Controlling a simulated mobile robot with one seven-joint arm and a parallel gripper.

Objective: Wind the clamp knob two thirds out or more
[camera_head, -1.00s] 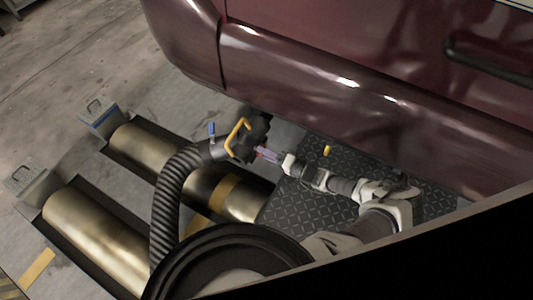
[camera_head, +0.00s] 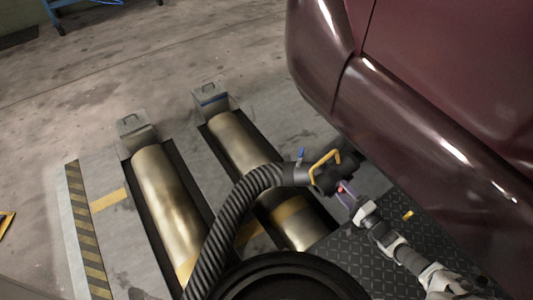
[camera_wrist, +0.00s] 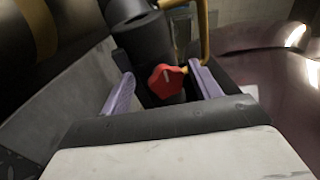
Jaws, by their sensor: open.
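The clamp knob is a red, lobed knob (camera_wrist: 167,80) with a pale mark on its face, on the black nozzle clamp (camera_wrist: 145,40). In the wrist view it lies between the two purple fingers of my gripper (camera_wrist: 160,90), nearer the right finger. The fingers are apart and I see gaps on both sides of the knob. In the head view my gripper (camera_head: 346,193) is at the black nozzle (camera_head: 325,178), with a small red spot of the knob (camera_head: 341,188) showing. The knob's threaded shaft is mostly hidden.
A ribbed black hose (camera_head: 228,212) curves from the nozzle to a black reel or drum (camera_head: 290,262). The maroon car (camera_head: 430,130) is close at the right. Brass rollers (camera_head: 170,200) lie in the floor at left. Open floor (camera_head: 180,60) lies beyond.

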